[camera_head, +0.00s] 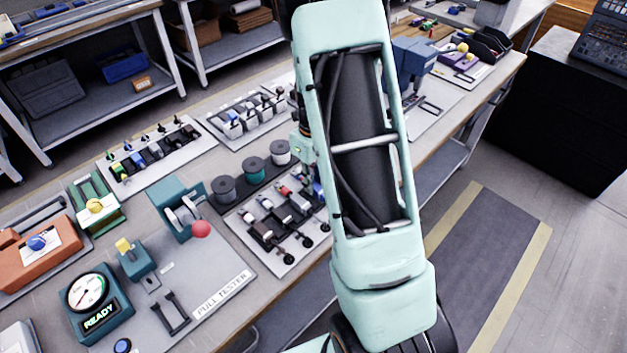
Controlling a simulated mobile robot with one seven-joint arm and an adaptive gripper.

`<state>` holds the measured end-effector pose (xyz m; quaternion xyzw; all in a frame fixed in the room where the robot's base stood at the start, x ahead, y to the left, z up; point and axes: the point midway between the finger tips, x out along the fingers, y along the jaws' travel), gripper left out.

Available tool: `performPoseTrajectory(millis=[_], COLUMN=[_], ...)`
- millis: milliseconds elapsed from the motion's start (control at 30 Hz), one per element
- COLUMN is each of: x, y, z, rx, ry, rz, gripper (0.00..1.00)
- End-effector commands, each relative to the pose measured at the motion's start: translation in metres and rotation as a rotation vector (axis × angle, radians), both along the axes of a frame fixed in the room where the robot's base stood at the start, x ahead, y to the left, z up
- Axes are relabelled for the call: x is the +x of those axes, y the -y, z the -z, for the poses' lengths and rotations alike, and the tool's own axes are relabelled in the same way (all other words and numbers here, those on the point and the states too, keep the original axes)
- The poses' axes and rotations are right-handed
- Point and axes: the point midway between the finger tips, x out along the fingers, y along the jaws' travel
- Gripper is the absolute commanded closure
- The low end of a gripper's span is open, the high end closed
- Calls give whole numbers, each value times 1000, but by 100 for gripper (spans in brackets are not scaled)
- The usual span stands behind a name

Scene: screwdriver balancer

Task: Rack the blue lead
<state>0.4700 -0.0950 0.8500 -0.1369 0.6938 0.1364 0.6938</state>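A front white panel (255,238) holds several leads with dark clips, some with white or red ends. A blue piece (317,188) shows at its right edge, partly covered by my arm; I cannot tell whether it is the blue lead. A left white panel (190,165) holds a row of coloured pieces, one of them blue (155,151). A back panel (212,122) also carries blue and white pieces. A small part of my wrist shows at the left edge of my forearm, above the bench. My gripper's fingers are hidden or too small to make out.
A pull tester with a red knob (201,229) and a dial box reading READY (95,305) stand at the front left. A blue machine (413,62) stands behind my arm.

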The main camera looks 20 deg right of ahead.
Motion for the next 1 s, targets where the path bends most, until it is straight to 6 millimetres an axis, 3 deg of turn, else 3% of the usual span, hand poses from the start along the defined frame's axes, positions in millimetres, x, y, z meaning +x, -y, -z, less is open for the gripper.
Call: performPoseTrajectory(millis=[200,567,1000], x=[0,1,1], y=[0,0,-1], z=[0,-8,-93], rx=[0,-1,0], ry=[1,4,5], rz=[0,-1,-2], gripper=[63,63,63])
